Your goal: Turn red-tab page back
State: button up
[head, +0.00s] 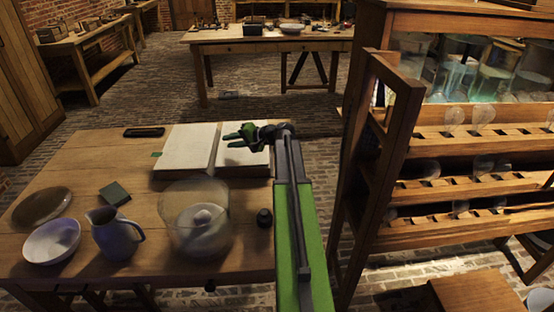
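An open book (186,152) lies near the far edge of the wooden table, with pale blank-looking pages to the left and right of its gutter. A small green tab (156,154) shows at its left edge. I see no red tab; my gripper and arm cover part of the right page (255,160).
On the table (150,215) are a glass jar (182,226), a blue-grey jug (114,236), a white bowl (51,242), a brown dish (42,205), a dark green block (115,193), a black tray (144,132) and a small dark bottle (264,218). A wooden rack (440,230) stands right.

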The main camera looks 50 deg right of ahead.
jog(key=s+d+f+m+t+h+b, duration=0.1)
jog(key=d+b, duration=0.1)
jog(key=d, duration=0.3)
jog(key=s+d+f+m+t+h+b, duration=0.1)
jog(key=d+f+b, duration=0.1)
jog(key=d, duration=0.4)
jog(key=s+d+f+m+t+b, duration=0.1)
jog(key=s+d+b, duration=0.1)
jog(key=d, duration=0.4)
jog(key=shift+s+f+m+t+h, duration=0.1)
jog(key=shift+f+m+t+h, duration=0.1)
jog(key=shift+m+t+h, duration=0.15)
jog(key=s+d+b, duration=0.1)
jog(key=d, duration=0.1)
jog(key=s+d+f+m+t+h+b, duration=0.1)
jog(key=s+d+b, duration=0.1)
jog(key=s+d+m+b, duration=0.1)
jog(key=d, duration=0.1)
jog(key=shift+s+d+f+m+t+h+b, duration=0.15)
jog(key=shift+d+f+m+t+h+b, duration=0.1)
jog(key=shift+d+h+b, duration=0.1)
jog(key=shift+r, duration=0.15)
jog(key=shift+w+d, duration=0.1)
jog(key=shift+w, duration=0.15)
jog(key=w, duration=0.7)
grip_shut()
